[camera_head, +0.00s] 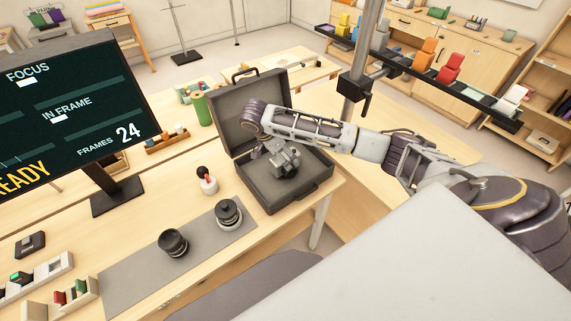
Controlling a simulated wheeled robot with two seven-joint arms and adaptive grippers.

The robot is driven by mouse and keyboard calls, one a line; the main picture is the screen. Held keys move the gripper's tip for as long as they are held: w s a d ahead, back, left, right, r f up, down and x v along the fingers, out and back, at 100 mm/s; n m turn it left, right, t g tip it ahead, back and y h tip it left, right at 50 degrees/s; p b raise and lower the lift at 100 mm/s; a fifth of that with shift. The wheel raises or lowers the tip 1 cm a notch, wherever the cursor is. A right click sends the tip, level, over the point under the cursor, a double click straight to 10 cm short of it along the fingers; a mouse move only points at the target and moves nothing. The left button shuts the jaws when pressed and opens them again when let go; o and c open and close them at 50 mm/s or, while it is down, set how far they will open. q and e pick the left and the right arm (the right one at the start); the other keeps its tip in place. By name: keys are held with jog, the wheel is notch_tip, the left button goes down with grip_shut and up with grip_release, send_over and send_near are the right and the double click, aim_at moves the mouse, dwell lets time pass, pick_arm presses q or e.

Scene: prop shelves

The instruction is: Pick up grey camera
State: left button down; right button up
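The grey camera (286,163) sits in the open dark grey case (284,193) on the wooden table, in the middle of the view. My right arm comes in from the right and bends down over the case. My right gripper (268,151) is at the camera's upper left side, very close to it. Its fingers are small and partly hidden, so I cannot tell whether they are open or touching the camera. My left gripper is not in view.
The case's raised lid (226,120) stands behind my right wrist. A monitor (62,115) stands at left. A metal pole (361,60) rises behind my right arm.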

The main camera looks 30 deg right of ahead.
jog(key=shift+x, duration=1.25)
jog(key=shift+p+x, duration=0.55)
jog(key=shift+x, duration=2.05)
jog(key=c, duration=1.3)
jog(key=shift+w, duration=0.1)
jog(key=shift+c, duration=0.6)
jog(key=shift+r, duration=0.1)
jog(key=shift+r+b, duration=0.5)
jog(key=shift+r, duration=4.45)
